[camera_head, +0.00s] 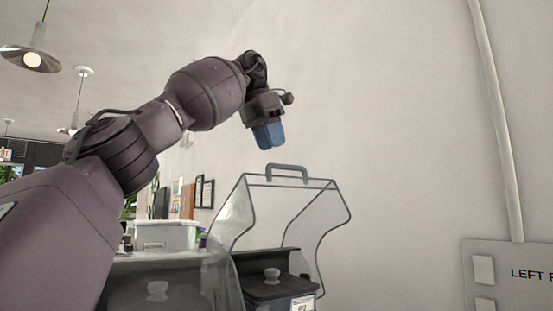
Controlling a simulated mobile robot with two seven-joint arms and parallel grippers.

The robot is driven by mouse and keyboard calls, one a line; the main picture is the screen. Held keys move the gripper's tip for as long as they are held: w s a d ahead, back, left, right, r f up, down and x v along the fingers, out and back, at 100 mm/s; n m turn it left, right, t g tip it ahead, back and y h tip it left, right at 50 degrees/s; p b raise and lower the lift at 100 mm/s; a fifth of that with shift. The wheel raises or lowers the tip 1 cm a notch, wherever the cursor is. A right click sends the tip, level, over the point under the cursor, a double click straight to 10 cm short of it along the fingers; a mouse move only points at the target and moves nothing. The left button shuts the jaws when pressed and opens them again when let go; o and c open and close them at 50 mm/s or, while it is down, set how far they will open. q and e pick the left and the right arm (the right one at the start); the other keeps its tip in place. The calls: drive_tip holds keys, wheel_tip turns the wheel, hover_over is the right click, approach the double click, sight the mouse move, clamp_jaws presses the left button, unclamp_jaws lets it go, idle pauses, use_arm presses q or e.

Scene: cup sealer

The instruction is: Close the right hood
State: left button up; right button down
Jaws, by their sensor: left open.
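A clear hood (322,213) with dark edges and a grey handle (287,167) on top stands at the lower middle, to the right of another clear panel. It looks raised, with its handle at the top above dark lidded bins. My left gripper (269,138) has blue fingertips pointing down and is open and empty. It hangs above the handle and slightly left of it in the picture, apart from it. My right gripper is not in view.
A dark lidded bin (276,288) sits under the hood. Another clear curved panel (222,272) stands to its left, with a light-coloured container (165,235) behind. A wall panel (500,278) is at the lower right. Blank wall lies behind the hood.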

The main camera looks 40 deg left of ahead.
use_arm(q)
drive_tip(key=shift+x, duration=2.3)
drive_tip(key=shift+c, duration=0.4)
clamp_jaws()
drive_tip(key=shift+d, duration=0.1)
